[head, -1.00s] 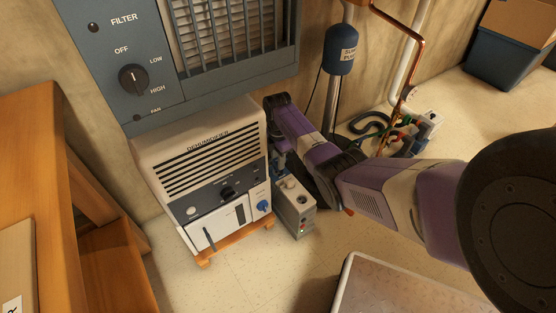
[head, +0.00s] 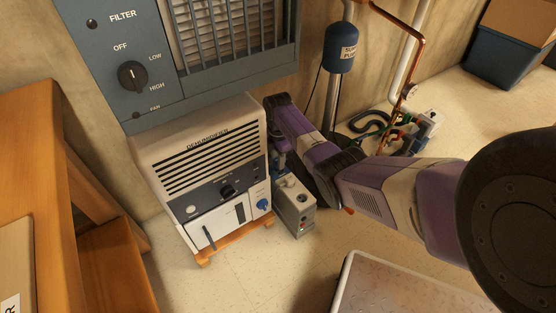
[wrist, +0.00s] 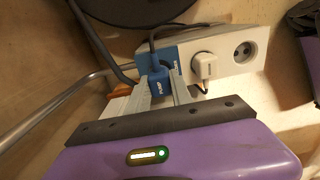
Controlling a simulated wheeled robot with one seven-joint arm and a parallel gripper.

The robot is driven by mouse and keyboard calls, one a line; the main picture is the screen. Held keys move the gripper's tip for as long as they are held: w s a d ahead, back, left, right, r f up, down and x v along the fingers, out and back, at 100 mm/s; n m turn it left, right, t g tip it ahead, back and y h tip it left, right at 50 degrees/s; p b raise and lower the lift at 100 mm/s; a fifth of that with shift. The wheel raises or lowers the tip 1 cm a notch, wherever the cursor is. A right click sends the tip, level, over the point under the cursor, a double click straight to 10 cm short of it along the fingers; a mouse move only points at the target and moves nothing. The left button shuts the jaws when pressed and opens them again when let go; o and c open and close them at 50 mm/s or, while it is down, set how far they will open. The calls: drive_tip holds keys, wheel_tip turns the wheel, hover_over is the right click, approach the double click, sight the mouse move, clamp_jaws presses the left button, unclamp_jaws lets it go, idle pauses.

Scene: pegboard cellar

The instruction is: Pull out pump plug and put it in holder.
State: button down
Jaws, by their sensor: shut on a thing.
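The pump plug (wrist: 159,82) is blue with a white label and sits between the two fingers of my gripper (wrist: 158,92) in the wrist view. The fingers are shut on it. It is at the blue end of the grey power strip (wrist: 225,57); whether its pins are still in the socket is hidden. A dark cord runs up from it. In the head view the power strip (head: 297,211) stands on the floor right of the dehumidifier, with my gripper (head: 281,163) at its far end, partly hidden by my arm. I cannot make out the holder.
A white plug (wrist: 205,66) sits in the strip beside an empty socket (wrist: 243,51). The white dehumidifier (head: 205,160) stands close on the left. The blue sump pump tank (head: 340,50) and copper pipe (head: 421,50) are behind. A metal-topped surface (head: 390,290) is in front.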

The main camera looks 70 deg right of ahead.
drive_tip(key=shift+f+b, duration=0.7)
drive_tip(key=shift+f, duration=0.6)
idle(1.9)
drive_tip(key=shift+r, duration=0.1)
idle(0.6)
drive_tip(key=c, duration=1.1)
unclamp_jaws()
drive_tip(key=shift+o, duration=0.7)
drive_tip(key=o, duration=0.4)
drive_tip(key=shift+r+p, duration=0.15)
drive_tip(key=shift+p, duration=0.2)
drive_tip(key=shift+r+p, duration=3.4)
drive_tip(key=shift+p, duration=0.05)
